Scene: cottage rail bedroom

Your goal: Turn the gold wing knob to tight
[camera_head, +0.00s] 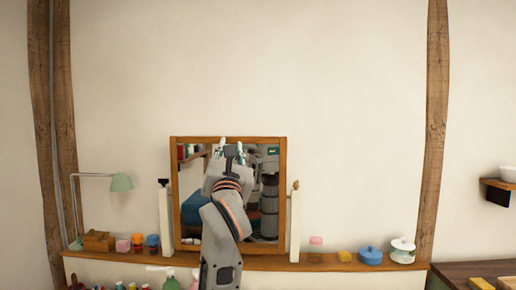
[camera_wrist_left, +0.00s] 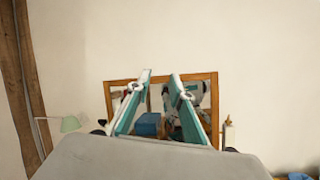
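A wood-framed mirror (camera_head: 283,205) stands on a ledge between two white posts. The small gold wing knob (camera_head: 296,185) sits at the top of the right post (camera_head: 295,222). A small gold-brown shape at the mirror's right edge in the left wrist view (camera_wrist_left: 228,121) looks like the same knob. A dark knob (camera_head: 163,182) tops the left post. My left gripper (camera_head: 231,149) is raised in front of the mirror, left of the gold knob and apart from it. Its teal fingers (camera_wrist_left: 161,74) are apart with nothing between them. My right gripper is not in view.
The ledge (camera_head: 325,262) holds a green lamp (camera_head: 121,183), a wooden box (camera_head: 98,241), a blue lidded pot (camera_head: 370,255), a yellow block (camera_head: 345,256) and a white-green jar (camera_head: 402,251). Bottles (camera_head: 171,282) stand below. The wall above the mirror is clear.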

